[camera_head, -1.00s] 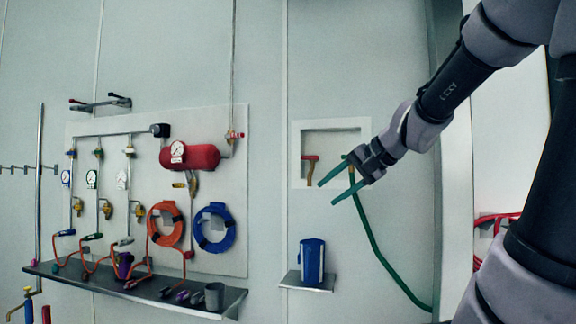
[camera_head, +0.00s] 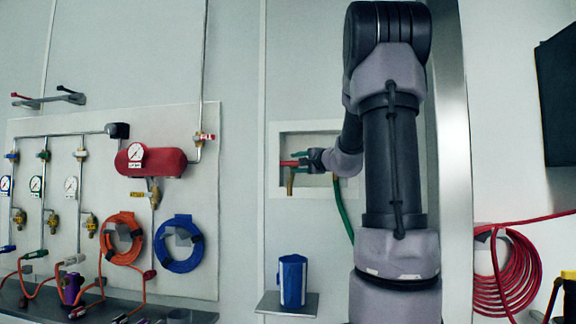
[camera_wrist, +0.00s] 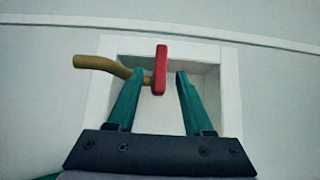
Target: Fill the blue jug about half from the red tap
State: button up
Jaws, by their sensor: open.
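The red tap handle (camera_head: 287,163) is in a white wall recess, with its brass spout (camera_head: 290,184) below it. In the wrist view the red handle (camera_wrist: 161,65) stands between my two green fingers, and the brass spout (camera_wrist: 95,64) sticks out to the left. My gripper (camera_head: 298,161) is open around the handle; the wrist view shows gaps on both sides of it. The blue jug (camera_head: 292,281) stands upright on a small shelf (camera_head: 268,303) below the recess. The inside of the jug is not visible.
A green hose (camera_head: 342,210) hangs right of the spout, partly behind my arm. A panel with gauges, a red cylinder (camera_head: 150,160), and orange and blue coils (camera_head: 179,243) is at left. A red hose coil (camera_head: 508,270) hangs at right. The wall between panel and jug is clear.

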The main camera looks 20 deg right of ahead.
aim_at(291, 165)
jog(key=shift+w+a, duration=0.25)
jog(key=shift+w, duration=0.85)
jog(key=shift+w+a, duration=0.2)
jog(key=shift+w, duration=0.85)
grip_shut()
jog(key=shift+f+m+t, duration=0.15)
jog(key=shift+m+t, duration=0.85)
jog(key=shift+m, duration=0.2)
jog(key=m+t+h, duration=0.1)
jog(key=m+t, duration=0.2)
jog(key=m, duration=0.1)
jog(key=shift+m+t+h, duration=0.3)
jog(key=shift+m+h, duration=0.1)
jog(key=shift+m, duration=0.3)
